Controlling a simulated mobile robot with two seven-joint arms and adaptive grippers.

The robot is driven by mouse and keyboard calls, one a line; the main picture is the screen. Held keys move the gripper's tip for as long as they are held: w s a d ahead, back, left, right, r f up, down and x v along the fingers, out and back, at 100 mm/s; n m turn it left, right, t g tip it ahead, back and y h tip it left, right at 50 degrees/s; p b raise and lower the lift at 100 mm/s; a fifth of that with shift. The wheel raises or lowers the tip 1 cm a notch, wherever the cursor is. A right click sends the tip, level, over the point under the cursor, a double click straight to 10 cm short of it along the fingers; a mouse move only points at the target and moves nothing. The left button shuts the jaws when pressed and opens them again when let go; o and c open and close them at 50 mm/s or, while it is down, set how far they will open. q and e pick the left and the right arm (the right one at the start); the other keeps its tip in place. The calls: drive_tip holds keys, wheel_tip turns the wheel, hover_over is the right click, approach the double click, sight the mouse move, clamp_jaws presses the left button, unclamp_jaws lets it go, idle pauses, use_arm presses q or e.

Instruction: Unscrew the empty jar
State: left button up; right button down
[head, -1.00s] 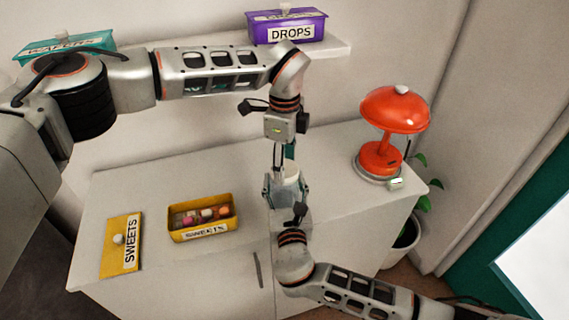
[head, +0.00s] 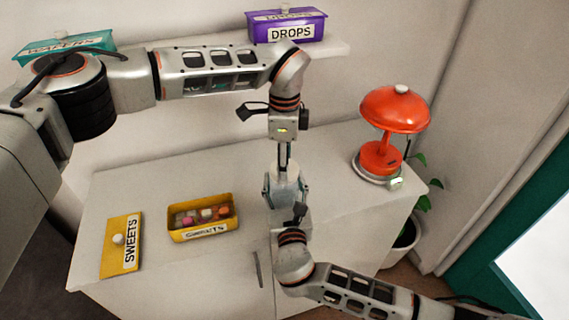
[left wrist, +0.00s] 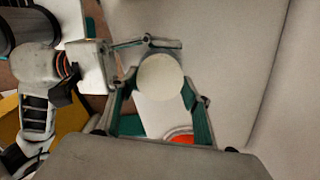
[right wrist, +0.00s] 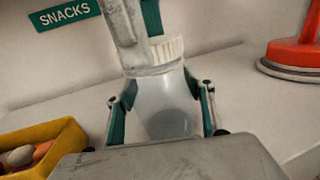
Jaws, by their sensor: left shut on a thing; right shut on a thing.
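The jar (right wrist: 168,108) has a clear, empty-looking body and a white ribbed lid (right wrist: 153,55). It stands upright near the middle of the cabinet top in the head view (head: 287,188). My left gripper (head: 285,168) reaches down from above and is shut on the lid, whose round top shows between its fingers in the left wrist view (left wrist: 160,78). My right gripper (right wrist: 162,110) is shut around the jar's body from the front. The lid sits on the jar's mouth. Whether its thread is loose cannot be told.
An open yellow sweets box (head: 203,236) and its yellow lid (head: 121,246) lie left of the jar on the white cabinet (head: 150,190). A red lamp (head: 394,110) stands to the right. A purple box (head: 287,27) is on the shelf above.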

use_arm(q)
drive_tip(key=shift+r, duration=1)
drive_tip(key=shift+r, duration=0.1)
drive_tip(key=shift+r, duration=1.9)
use_arm(e)
drive_tip(key=c, duration=0.8)
unclamp_jaws()
drive_tip(key=s, duration=0.8)
drive_tip(key=s+d, duration=0.1)
drive_tip(key=s, duration=0.3)
drive_tip(key=shift+d, duration=0.1)
